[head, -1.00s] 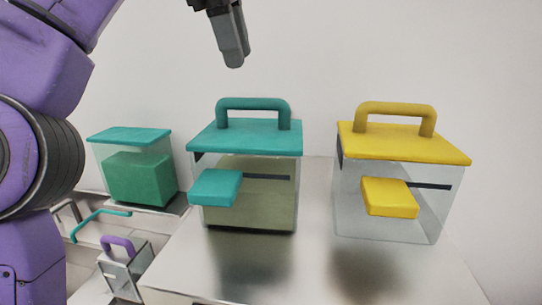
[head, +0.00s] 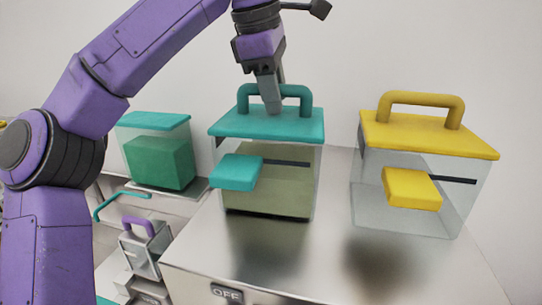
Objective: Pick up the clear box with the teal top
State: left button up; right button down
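A clear box with a teal lid (head: 226,125) stands on the steel surface. It has an arched teal handle (head: 242,98), a teal front latch (head: 235,172) and an olive-coloured block inside. My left gripper (head: 272,104) points down at the handle from above. One finger crosses in front of the handle's top bar, and the other shows behind it. Whether the fingers press on the bar cannot be told. The box rests upright on the surface. My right gripper is not in view.
A clear box with a yellow lid (head: 430,138) stands to the right. A smaller teal-lidded box (head: 155,121) with green contents is at the back left. A metal bin with a purple handle (head: 142,250) sits lower left. The steel surface (head: 300,265) is clear in front.

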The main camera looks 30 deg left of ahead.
pick_arm(q)
jog(key=shift+d, duration=0.15)
jog(key=shift+f, duration=0.1)
grip_shut()
dwell(1.5)
